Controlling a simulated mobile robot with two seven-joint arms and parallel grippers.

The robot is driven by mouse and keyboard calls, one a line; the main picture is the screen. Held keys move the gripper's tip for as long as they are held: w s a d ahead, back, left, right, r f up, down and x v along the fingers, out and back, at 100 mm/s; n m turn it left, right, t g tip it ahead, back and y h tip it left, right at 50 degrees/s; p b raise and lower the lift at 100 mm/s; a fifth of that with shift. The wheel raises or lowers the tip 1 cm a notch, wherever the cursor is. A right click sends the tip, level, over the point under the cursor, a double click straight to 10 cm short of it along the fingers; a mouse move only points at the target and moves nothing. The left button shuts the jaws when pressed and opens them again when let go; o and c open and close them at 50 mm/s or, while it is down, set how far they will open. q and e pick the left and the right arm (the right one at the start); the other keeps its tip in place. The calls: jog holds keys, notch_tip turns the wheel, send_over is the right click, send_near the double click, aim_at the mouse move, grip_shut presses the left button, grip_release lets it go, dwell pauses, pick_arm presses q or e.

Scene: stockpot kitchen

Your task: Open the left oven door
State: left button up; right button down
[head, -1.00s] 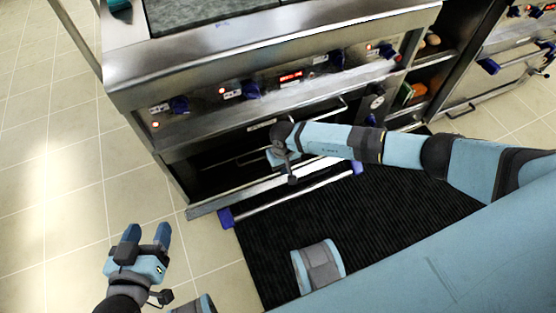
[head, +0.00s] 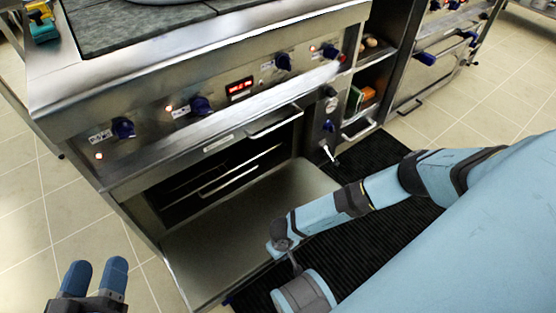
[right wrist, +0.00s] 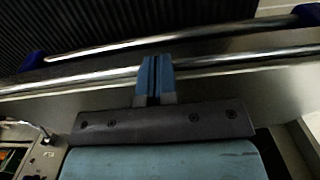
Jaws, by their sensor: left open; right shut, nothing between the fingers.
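The left oven door (head: 230,232) is swung down in the head view and lies about flat, its inner face up. The cavity (head: 225,165) with its racks shows behind it. My right arm reaches to the door's outer edge; its fingers are hidden there. In the right wrist view my right gripper (right wrist: 155,64) is shut and empty, its fingers across the door's bright top edge. The door handle bar (right wrist: 190,38) with blue ends runs just beyond the fingertips. My left gripper (head: 95,272) is open and empty at the lower left, away from the door.
The control panel (head: 205,105) with blue knobs is above the opening. A second oven (head: 432,80) and shelves with goods (head: 362,98) stand to the right. A black ribbed mat (head: 375,215) lies on the floor. Tiled floor at the left is clear.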

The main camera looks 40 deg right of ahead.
pick_arm(q)
jog(key=f, duration=0.1)
jog(key=f+b, duration=0.1)
jog(key=m+b, duration=0.1)
jog(key=shift+w+a+f+g, duration=0.1)
jog(key=shift+w+f+g, duration=0.15)
jog(key=shift+f+g, duration=0.15)
pick_arm(e)
jog(key=f, duration=0.2)
jog(key=s+f, duration=0.1)
jog(key=f, duration=0.1)
jog(key=shift+f, duration=0.4)
jog(key=shift+w, duration=0.1)
pick_arm(q)
notch_tip(320, 180, up, 7)
jog(key=n+t+p, duration=0.1)
jog(key=t+p, duration=0.1)
jog(key=p, duration=0.3)
jog(key=shift+s+p, duration=0.35)
pick_arm(e)
notch_tip(320, 180, up, 14)
jog(key=shift+w, duration=0.3)
pick_arm(q)
jog(key=shift+a, duration=0.1)
pick_arm(e)
jog(key=shift+f, duration=0.1)
